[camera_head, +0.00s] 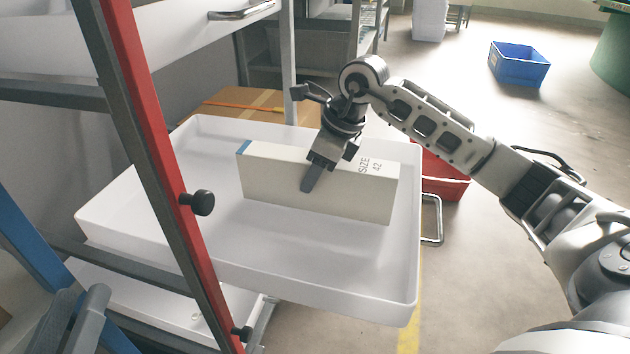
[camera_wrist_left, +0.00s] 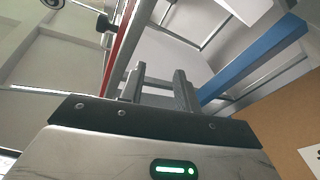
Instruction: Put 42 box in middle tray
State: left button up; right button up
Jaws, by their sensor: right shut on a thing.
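The white box marked "SIZE 42" (camera_head: 275,183), with a blue corner, is upright on its long side within the white middle tray (camera_head: 150,215). Whether its lower edge touches the tray floor is hard to tell. My right gripper (camera_head: 311,184) reaches down from above and is shut on the box near its middle. One finger shows on the near face; the other is hidden behind the box. My left gripper (camera_head: 75,322) is at the lower left, outside the tray and beyond the red post. In the left wrist view its fingers (camera_wrist_left: 158,88) are apart and empty.
A red post (camera_head: 150,150) with black knobs stands left in front of the tray. Other white trays are above (camera_head: 150,40) and below (camera_head: 150,305). A cardboard box (camera_head: 255,105) is behind; a red bin (camera_head: 445,172) and blue bin (camera_head: 519,63) are on the floor.

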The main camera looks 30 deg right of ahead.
pick_arm(q)
jog(key=shift+w+a+r+m+t+h, duration=0.15)
jog(key=shift+r+m+t+h, duration=0.2)
jog(key=shift+r+m, duration=0.3)
pick_arm(e)
jog(key=shift+f, duration=0.55)
jog(key=o, duration=1.1)
jog(key=shift+f, duration=0.15)
jog(key=shift+c, duration=0.2)
pick_arm(q)
jog(key=shift+r, duration=0.2)
pick_arm(e)
jog(key=shift+r, duration=0.2)
jog(key=p+v, duration=0.3)
jog(key=v, duration=0.7)
jog(key=shift+d+r+p, duration=0.1)
jog(key=shift+r+p, duration=0.2)
jog(key=shift+p, duration=0.05)
jog(key=shift+s+d+r, duration=0.15)
jog(key=shift+s+r, duration=0.15)
jog(key=shift+r, duration=0.25)
pick_arm(q)
jog(key=f+n+g, duration=0.1)
jog(key=s+f+n+g+y, duration=0.1)
jog(key=f, duration=0.1)
jog(key=s+f+n+g, duration=0.1)
jog(key=f, duration=0.1)
jog(key=shift+s+d+f+g+y, duration=0.15)
jog(key=shift+d+f+g+y, duration=0.1)
jog(key=shift+d+y, duration=0.1)
